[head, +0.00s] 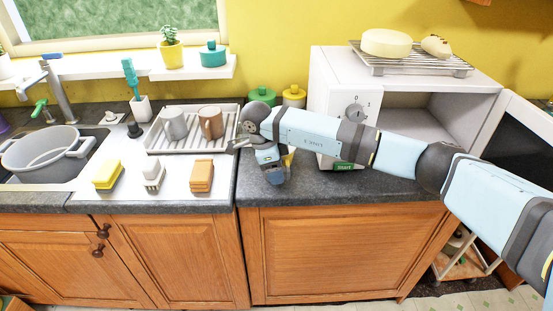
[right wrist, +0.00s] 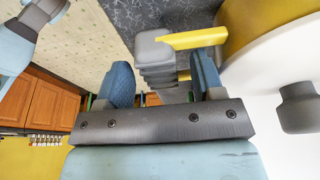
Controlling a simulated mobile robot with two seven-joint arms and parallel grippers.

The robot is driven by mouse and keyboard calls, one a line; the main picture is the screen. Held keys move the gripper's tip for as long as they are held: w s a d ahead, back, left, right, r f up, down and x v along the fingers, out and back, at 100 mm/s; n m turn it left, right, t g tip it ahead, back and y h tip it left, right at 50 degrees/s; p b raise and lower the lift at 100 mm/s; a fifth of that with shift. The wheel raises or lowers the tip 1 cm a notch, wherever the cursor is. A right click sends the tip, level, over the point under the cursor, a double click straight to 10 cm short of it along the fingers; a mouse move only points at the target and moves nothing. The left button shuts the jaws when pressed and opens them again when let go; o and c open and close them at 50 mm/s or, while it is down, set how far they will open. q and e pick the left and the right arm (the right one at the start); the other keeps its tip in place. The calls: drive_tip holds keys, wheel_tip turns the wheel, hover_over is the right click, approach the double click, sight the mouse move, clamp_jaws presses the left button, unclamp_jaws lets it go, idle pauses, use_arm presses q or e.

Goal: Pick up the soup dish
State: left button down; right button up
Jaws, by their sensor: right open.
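My right gripper (head: 273,172) is low over the counter, left of the microwave. In the right wrist view its two blue fingers (right wrist: 164,82) are apart. A grey stepped piece with a yellow strip (right wrist: 160,55) shows between and beyond them; I cannot tell whether it is touched. A yellow curved surface (right wrist: 250,22) lies to the right of the fingers. In the head view a small yellow patch (head: 290,157) shows beside the gripper, mostly hidden by it. I cannot tell for sure which thing is the soup dish. My left gripper is in neither view.
The white microwave (head: 318,85) stands right of the gripper with its door open. To the left are a dish rack (head: 155,148) with two mugs, several sponges and brushes, and a grey pot (head: 45,165) in the sink. Lidded jars (head: 262,96) stand behind my arm.

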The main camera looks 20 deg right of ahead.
drive_tip(key=shift+f, duration=0.1)
clamp_jaws()
idle(0.3)
